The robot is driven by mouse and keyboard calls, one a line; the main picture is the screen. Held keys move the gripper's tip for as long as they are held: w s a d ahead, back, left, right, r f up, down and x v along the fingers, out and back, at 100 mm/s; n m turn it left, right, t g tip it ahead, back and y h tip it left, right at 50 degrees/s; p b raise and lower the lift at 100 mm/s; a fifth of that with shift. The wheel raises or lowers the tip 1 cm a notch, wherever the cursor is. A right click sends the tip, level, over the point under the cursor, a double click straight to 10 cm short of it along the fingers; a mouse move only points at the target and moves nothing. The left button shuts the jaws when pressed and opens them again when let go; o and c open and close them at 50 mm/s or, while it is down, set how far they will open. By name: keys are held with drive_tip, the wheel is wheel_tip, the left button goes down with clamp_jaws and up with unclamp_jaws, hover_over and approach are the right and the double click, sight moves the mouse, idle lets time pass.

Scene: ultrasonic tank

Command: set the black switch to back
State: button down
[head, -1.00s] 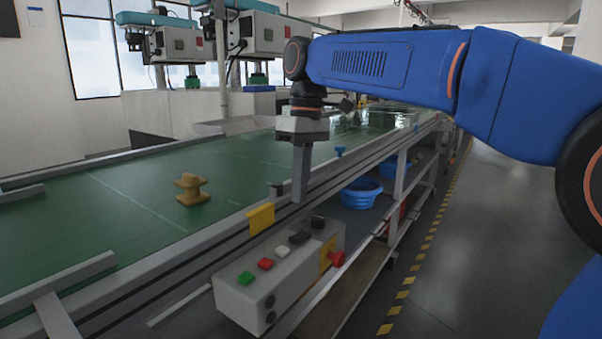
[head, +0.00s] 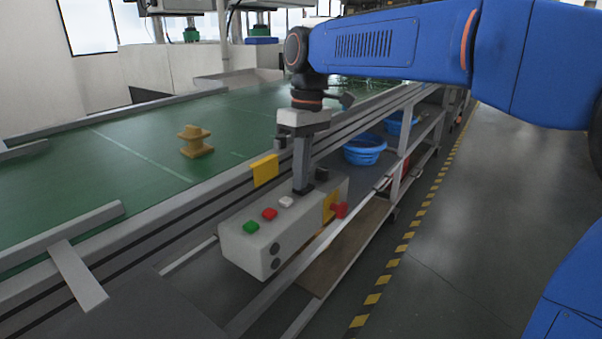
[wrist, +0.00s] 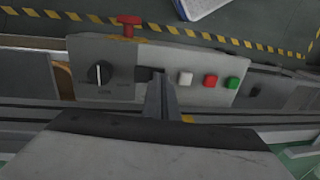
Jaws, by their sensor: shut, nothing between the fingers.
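A grey control box (head: 247,243) is mounted along the conveyor's near side. The black switch (wrist: 143,74) is a low black piece on its top, seen in the wrist view between the white button and the round knob. My gripper (head: 302,190) is shut and empty, pointing down, its tips at the switch. In the wrist view the fingers (wrist: 158,85) cover part of the switch. In the head view they hide most or all of it. I cannot tell whether they touch it or which way it is tilted.
A round black knob (wrist: 100,73) with a white pointer is beside the switch. White (head: 286,202), red (head: 269,214) and green (head: 251,227) buttons line the other side. A yellow plate (head: 264,170) stands behind the box.

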drive_tip(key=shift+s+a+f, duration=0.1)
drive_tip(key=shift+s+f, duration=0.05)
idle(0.3)
drive_tip(key=shift+w+d+r, duration=0.25)
drive_tip(key=shift+w+d, duration=0.25)
drive_tip(key=shift+w, duration=0.2)
wheel_tip(320, 180, up, 14)
drive_tip(key=s+a, duration=0.1)
drive_tip(key=shift+s, duration=0.3)
drive_tip(key=shift+a+f, duration=0.1)
